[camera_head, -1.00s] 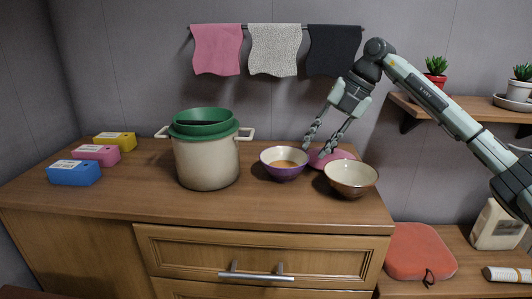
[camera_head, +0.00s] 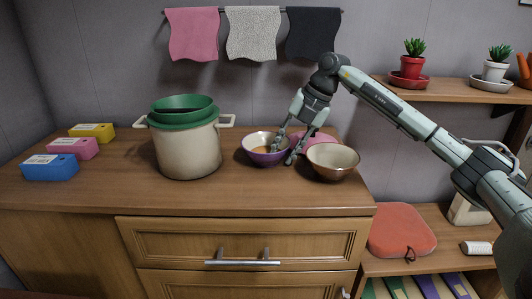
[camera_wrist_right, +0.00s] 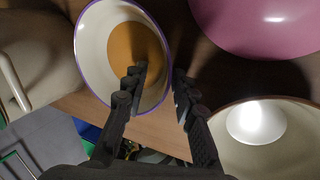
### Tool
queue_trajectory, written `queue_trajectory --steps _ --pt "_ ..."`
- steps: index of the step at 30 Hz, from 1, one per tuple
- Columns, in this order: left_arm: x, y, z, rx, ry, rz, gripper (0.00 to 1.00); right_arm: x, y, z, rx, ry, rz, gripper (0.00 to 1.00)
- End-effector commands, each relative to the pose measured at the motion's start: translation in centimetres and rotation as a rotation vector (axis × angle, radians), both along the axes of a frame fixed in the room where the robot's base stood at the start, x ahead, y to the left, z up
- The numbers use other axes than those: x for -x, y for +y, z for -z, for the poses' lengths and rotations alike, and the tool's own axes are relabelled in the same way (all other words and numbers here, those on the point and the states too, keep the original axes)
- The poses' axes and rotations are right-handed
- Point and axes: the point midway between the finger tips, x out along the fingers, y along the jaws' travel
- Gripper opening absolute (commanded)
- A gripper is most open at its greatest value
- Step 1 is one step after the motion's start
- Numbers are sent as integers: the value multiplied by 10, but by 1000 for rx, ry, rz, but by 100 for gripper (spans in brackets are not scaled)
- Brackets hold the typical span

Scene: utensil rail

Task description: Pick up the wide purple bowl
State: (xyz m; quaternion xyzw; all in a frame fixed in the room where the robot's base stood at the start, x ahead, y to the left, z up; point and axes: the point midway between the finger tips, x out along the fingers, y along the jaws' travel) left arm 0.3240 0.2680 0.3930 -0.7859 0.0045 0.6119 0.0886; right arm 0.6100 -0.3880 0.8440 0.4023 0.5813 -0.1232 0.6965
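The wide purple bowl (camera_head: 258,158) stands upright on the wooden counter, purple outside and cream inside, with an orange-brown patch at its bottom. In the right wrist view the purple bowl (camera_wrist_right: 97,48) shows from above. My right gripper (camera_head: 283,158) is open at the bowl's right side. In the right wrist view the gripper (camera_wrist_right: 159,78) has one finger over the bowl's inside and the other just outside the rim, with the rim between them. I cannot tell whether either finger touches it. My left gripper is not in view.
A brown-and-cream bowl (camera_head: 333,174) stands close on the right, and a pink bowl (camera_wrist_right: 262,24) lies behind the gripper. A cream pot (camera_head: 188,156) with a green insert (camera_head: 184,112) stands left of the purple bowl. The counter's front strip (camera_head: 230,194) is clear.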

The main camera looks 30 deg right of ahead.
Motion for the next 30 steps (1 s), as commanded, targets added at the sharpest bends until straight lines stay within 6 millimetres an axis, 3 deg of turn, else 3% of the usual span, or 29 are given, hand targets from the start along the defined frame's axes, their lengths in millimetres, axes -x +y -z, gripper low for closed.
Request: queue_trajectory --steps 1,6,23,30 --pt "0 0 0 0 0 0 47 0 0 0 0 0 0 21" --pt "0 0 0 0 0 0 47 0 0 0 0 0 0 0" --pt "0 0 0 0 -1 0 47 0 0 -5 -1 -4 0 0" --pt "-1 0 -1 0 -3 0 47 -2 1 -45 -2 -9 -2 0"
